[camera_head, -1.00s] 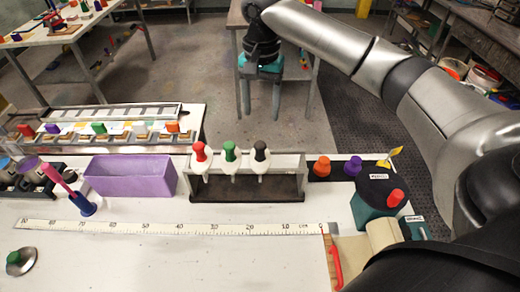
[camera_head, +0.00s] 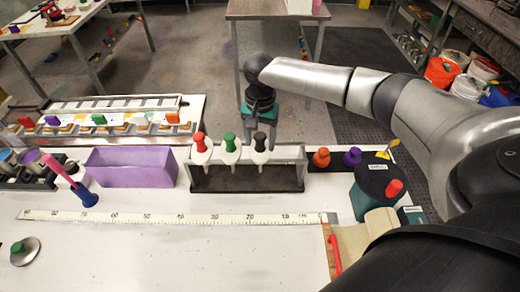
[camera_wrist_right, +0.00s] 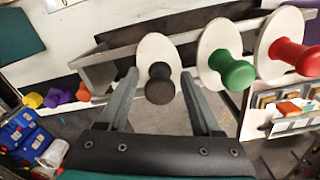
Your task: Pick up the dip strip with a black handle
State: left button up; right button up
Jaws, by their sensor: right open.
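The dip strip with a black handle (camera_head: 260,143) stands upright in the rack (camera_head: 245,182), at the right of the three strips. Its black handle (camera_wrist_right: 160,87) and white disc (camera_wrist_right: 158,52) show in the right wrist view. The green-handled strip (camera_head: 230,146) is in the middle and the red-handled strip (camera_head: 199,146) at the left. My right gripper (camera_wrist_right: 160,75) is open. In the wrist view its fingers appear on both sides of the black handle, apart from it. In the head view the gripper comes down just behind that handle. My left gripper is out of view.
A purple bin (camera_head: 131,169) stands left of the rack. Orange (camera_head: 321,157) and purple (camera_head: 352,157) knobs and a dark round pot (camera_head: 378,180) stand right. A ruler (camera_head: 180,219) lies in front; the table's front middle is clear.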

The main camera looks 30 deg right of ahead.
jog(key=shift+f, duration=0.15)
grip_shut()
dwell(0.4)
